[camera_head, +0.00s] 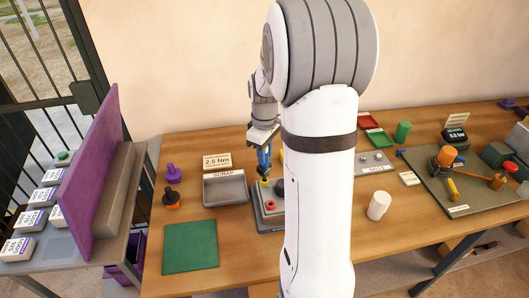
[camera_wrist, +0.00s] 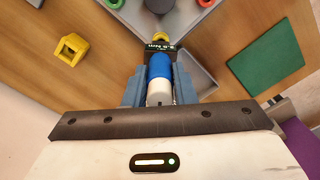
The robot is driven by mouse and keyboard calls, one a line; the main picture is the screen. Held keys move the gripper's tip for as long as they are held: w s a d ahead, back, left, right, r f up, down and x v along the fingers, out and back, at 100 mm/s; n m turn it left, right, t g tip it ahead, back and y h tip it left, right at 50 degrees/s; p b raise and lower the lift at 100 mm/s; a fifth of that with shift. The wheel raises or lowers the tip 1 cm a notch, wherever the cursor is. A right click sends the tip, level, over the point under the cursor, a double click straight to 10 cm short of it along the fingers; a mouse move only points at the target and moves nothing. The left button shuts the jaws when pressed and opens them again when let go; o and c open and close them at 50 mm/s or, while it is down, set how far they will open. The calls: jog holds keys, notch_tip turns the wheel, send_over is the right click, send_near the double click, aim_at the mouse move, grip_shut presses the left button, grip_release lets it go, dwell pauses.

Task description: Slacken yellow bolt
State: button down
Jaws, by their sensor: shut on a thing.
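My gripper (camera_wrist: 158,92) is shut on a blue-and-white driver (camera_wrist: 160,68) with a small dark display at its far end. In the head view my gripper (camera_head: 263,158) holds the blue driver pointing down over a grey block (camera_head: 266,220). A small yellow piece (camera_head: 265,182), likely the yellow bolt, shows right at the driver's lower end. I cannot tell if the driver is seated on it. A red ringed bolt (camera_head: 270,205) sits nearer on the same block.
The grey SCRAP tray (camera_head: 225,190) stands just left of the block. A green mat (camera_head: 190,247) lies front left. Purple and dark-orange knobbed pieces stand at the left. A yellow hollow piece (camera_wrist: 72,49) lies beside the driver. A white cylinder (camera_head: 379,206) stands right of my arm.

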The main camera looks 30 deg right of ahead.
jog(key=shift+n, duration=0.4)
jog(key=shift+n, duration=0.9)
jog(key=shift+n, duration=1)
jog(key=shift+n, duration=0.4)
jog(key=c, duration=1.1)
grip_release()
